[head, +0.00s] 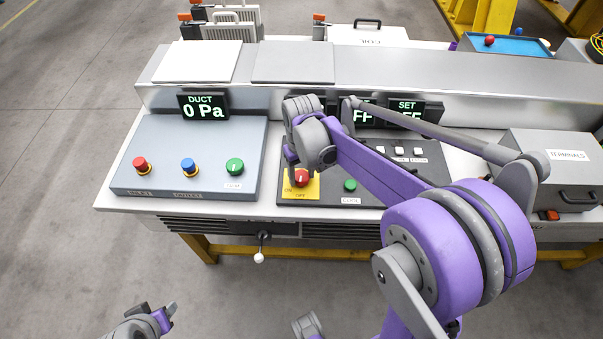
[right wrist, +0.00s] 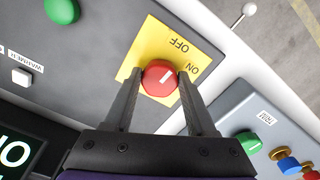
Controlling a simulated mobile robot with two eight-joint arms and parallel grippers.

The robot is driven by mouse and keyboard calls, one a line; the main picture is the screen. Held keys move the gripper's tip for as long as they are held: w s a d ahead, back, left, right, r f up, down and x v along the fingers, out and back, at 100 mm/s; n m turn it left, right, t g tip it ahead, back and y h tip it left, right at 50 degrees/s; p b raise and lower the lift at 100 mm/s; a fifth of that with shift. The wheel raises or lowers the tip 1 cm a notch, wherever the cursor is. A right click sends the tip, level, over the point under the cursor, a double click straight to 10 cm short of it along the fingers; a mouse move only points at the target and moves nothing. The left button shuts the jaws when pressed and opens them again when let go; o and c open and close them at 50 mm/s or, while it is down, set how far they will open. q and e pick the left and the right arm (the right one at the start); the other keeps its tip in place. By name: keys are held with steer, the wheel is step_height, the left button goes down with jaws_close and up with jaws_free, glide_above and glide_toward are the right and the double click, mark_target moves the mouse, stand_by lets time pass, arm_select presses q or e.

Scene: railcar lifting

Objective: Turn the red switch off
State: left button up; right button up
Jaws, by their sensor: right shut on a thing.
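The red switch (head: 301,179) is a round knob with a white mark on a yellow plate (head: 298,193) lettered ON and OFF. In the right wrist view the knob (right wrist: 158,78) sits between the two fingers of my right gripper (right wrist: 160,76), which is shut on it. The white mark slants up and right, towards the lettered side; I cannot tell which word it points at. In the head view my right gripper (head: 298,165) reaches down to the knob and partly hides it. My left gripper (head: 158,315) is low at the left, empty, its fingers apart, away from the console.
A green button (head: 350,185) and white buttons (head: 399,151) share the dark panel. A grey box (head: 225,150) at left carries red, blue and green knobs. A display (head: 204,105) reads DUCT 0 Pa. My right arm partly covers other displays. A terminals box (head: 565,180) stands right.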

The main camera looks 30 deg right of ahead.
mark_target(302, 177)
steer(key=shift+n, duration=0.6)
steer(key=o, duration=1.4)
steer(key=shift+c, duration=0.2)
step_height(302, 177, up, 11)
steer(key=p, duration=0.1)
steer(key=s+a+f+t+p, duration=0.2)
steer(key=s+a, duration=0.1)
steer(key=s, duration=0.4)
steer(key=s+a+f+t+p, duration=0.1)
steer(key=s+a+f+t, duration=0.1)
steer(key=s, duration=0.6)
steer(key=shift+a+t+p, duration=0.4)
steer(key=shift+a+t, duration=0.3)
steer(key=shift+a, duration=0.2)
